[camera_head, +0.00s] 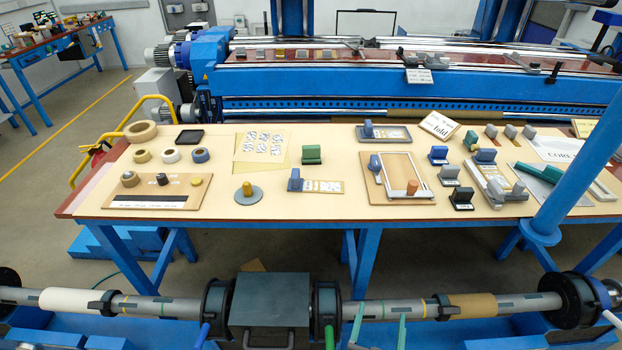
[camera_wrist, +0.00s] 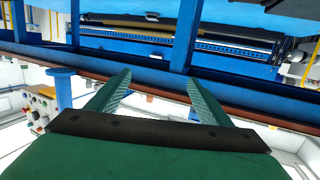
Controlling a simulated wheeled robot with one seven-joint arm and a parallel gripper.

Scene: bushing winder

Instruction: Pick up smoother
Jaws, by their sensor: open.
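No item on the beige table is clearly labelled as the smoother, so I cannot tell which one it is. My gripper (camera_head: 380,328) shows at the bottom of the head view, well in front of the table. In the wrist view my gripper (camera_wrist: 157,92) has its two green fingers wide apart with nothing between them. No table-top tools are clear in that view.
A horizontal shaft with rolls (camera_head: 70,301) and a dark grey box (camera_head: 270,302) lie in front of the table. A blue post (camera_head: 580,170) rises at the right. A blue winding machine (camera_head: 400,95) stands behind. The table's front middle (camera_head: 320,207) is bare.

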